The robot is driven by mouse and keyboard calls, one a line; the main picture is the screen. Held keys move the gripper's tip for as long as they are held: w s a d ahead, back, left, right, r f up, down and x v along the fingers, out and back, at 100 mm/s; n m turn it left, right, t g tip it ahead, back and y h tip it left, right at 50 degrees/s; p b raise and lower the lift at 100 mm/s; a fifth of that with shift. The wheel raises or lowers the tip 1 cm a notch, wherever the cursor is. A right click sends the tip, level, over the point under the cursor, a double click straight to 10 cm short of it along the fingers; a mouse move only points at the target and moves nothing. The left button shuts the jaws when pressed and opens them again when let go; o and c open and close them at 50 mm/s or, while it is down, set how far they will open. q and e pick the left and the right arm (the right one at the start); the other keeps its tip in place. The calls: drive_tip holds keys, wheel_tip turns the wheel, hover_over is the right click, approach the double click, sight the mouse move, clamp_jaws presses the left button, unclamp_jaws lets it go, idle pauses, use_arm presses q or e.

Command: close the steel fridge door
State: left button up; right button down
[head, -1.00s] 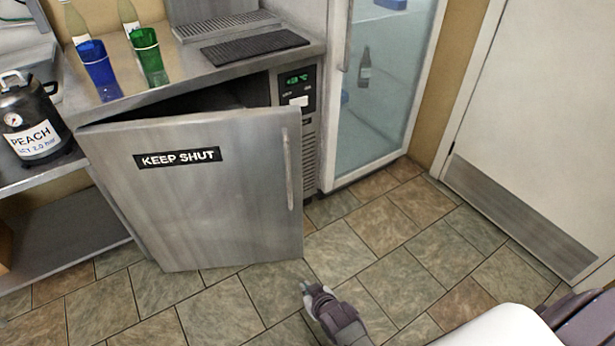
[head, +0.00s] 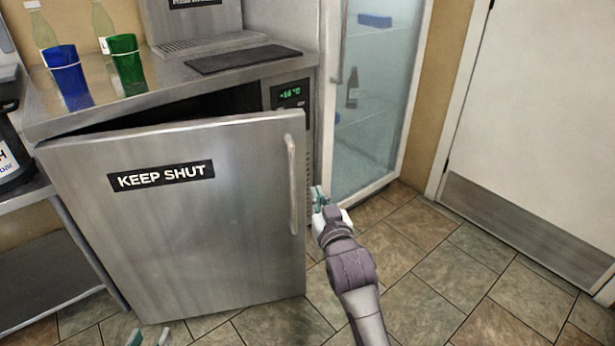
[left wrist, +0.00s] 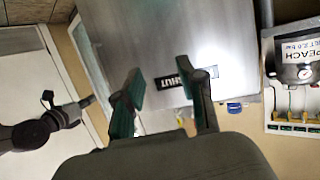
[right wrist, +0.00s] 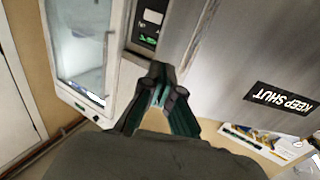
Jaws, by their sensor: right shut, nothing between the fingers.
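The steel fridge door (head: 200,240) with a KEEP SHUT label stands ajar in the head view. A dark gap shows behind its top edge, and its vertical handle (head: 292,185) is near the right edge. My right gripper (head: 319,196) is shut and empty, just right of the handle and the door's free edge; I cannot tell whether it touches. The right wrist view shows its closed fingers (right wrist: 160,78) beside the door (right wrist: 225,60). My left gripper (head: 148,339) shows only its fingertips at the bottom, in front of the door. In the left wrist view its fingers (left wrist: 157,85) are apart and empty.
Blue (head: 68,78) and green (head: 127,65) cups and bottles stand on the steel counter (head: 165,92) above. A glass-door fridge (head: 375,110) stands to the right. A black keg (head: 12,150) is at the left. The tiled floor (head: 440,260) at right is clear.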

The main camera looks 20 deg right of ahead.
sight(305, 166)
drive_tip(key=w+b, duration=0.1)
drive_tip(key=w, duration=0.5)
drive_tip(key=w+b, duration=0.1)
drive_tip(key=w, duration=0.2)
drive_tip(key=shift+d+f+b, duration=0.1)
drive_tip(key=shift+d+b, duration=0.2)
drive_tip(key=shift+b, duration=0.05)
use_arm(q)
wheel_tip(305, 166, up, 12)
drive_tip(key=d+t+h, duration=0.2)
drive_tip(key=t+h, duration=0.1)
drive_tip(key=t, duration=0.5)
drive_tip(key=shift+r, duration=0.25)
use_arm(e)
drive_tip(key=shift+w, duration=0.35)
use_arm(q)
drive_tip(key=shift+w, duration=0.1)
